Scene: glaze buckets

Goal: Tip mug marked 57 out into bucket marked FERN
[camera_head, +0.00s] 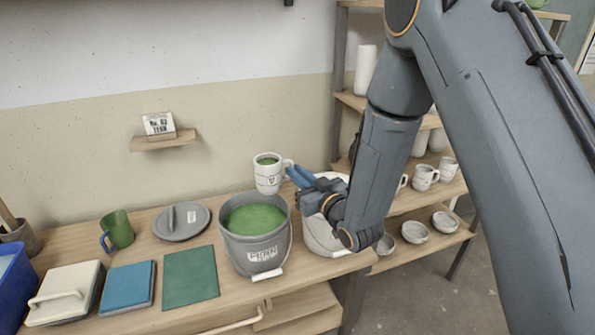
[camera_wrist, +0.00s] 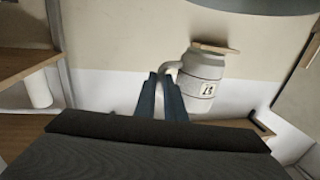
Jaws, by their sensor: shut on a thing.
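The white mug (camera_head: 267,178) is upright, with green glaze inside, in the head view. It also shows upside down in the wrist view (camera_wrist: 203,75), where its label reads 57 inverted. My gripper (camera_head: 291,172) has blue fingers shut on the mug's handle, from the right side. The fingers also show in the wrist view (camera_wrist: 160,84). The grey bucket marked FERN (camera_head: 255,256) stands on the bench, filled with green glaze. The mug is held in the air and appears over the bucket's back rim; the exact gap is unclear.
A pale bucket (camera_head: 318,238) stands right of the FERN bucket, partly hidden by my arm. A small wall shelf (camera_head: 162,142) holds a card.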

